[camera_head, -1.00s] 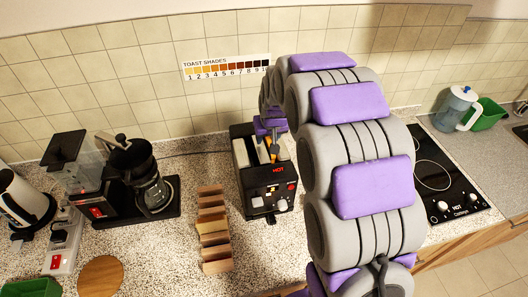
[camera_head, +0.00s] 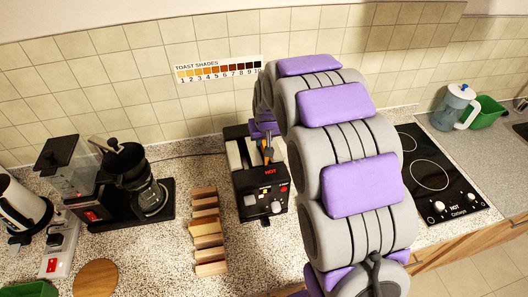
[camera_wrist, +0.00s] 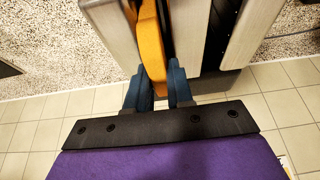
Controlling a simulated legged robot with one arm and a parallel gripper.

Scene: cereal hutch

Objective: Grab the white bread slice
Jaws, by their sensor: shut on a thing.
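The bread slice (camera_wrist: 152,45) shows edge-on in the wrist view as an orange-brown crust strip between my fingers. In the head view a small orange-brown bit of it (camera_head: 268,155) shows at the top of the toaster. The black and silver toaster (camera_head: 247,181) stands on the counter, its slots facing up; its metal top (camera_wrist: 113,22) fills the upper wrist view. My gripper (camera_wrist: 158,82) is shut on the slice at the toaster's end. In the head view my arm partly hides the gripper (camera_head: 264,136). How deep the slice sits in the slot cannot be told.
A wooden toast rack (camera_head: 208,238) stands left of the toaster, with a coffee maker (camera_head: 130,180) further left. A round board (camera_head: 95,279) lies at the front left. A black cooktop (camera_head: 437,185) is right of my arm. The tiled wall (camera_head: 205,115) is close behind.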

